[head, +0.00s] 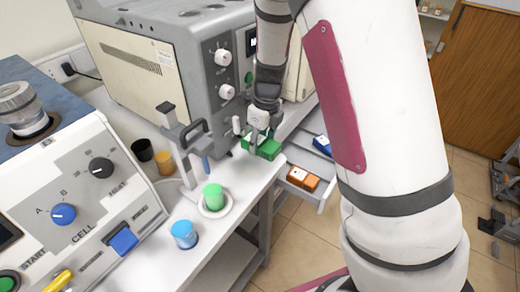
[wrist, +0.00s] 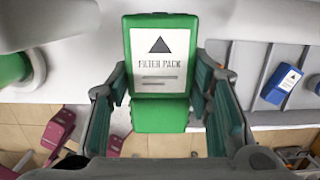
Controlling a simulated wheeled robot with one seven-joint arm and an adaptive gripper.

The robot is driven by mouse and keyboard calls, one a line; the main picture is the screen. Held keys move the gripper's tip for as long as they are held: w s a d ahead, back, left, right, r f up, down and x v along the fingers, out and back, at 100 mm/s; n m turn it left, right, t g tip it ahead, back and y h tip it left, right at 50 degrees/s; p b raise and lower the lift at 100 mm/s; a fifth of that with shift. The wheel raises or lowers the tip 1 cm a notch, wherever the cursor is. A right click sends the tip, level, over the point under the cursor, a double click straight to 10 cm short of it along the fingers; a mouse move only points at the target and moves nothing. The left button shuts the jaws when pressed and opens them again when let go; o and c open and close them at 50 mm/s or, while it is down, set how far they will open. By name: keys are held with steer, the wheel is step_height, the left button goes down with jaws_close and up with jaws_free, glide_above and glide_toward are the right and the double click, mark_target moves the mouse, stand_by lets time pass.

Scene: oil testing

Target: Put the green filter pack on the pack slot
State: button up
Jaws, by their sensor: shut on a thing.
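The green filter pack (head: 268,149) is between the fingers of my gripper (head: 258,133), near the counter's right edge in front of the grey machine. In the wrist view the pack (wrist: 160,115) fills the middle, with a white label reading FILTER PACK and a black triangle. My gripper (wrist: 163,90) is shut on it, one finger on each side. I cannot tell whether the pack touches the surface below. I cannot make out the pack slot with certainty.
A white drawer (head: 327,188) to the right holds a blue pack (head: 322,145) and an orange and white pack (head: 303,179). On the counter stand a grey stand (head: 181,150), a green-topped container (head: 213,194) and a blue-capped jar (head: 184,234). The grey machine (head: 195,70) stands behind.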

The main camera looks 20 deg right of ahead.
mark_target(260, 150)
steer(key=shift+f, duration=1.75)
steer(key=shift+f, duration=0.1)
steer(key=o, duration=1.4)
steer(key=shift+c, duration=0.2)
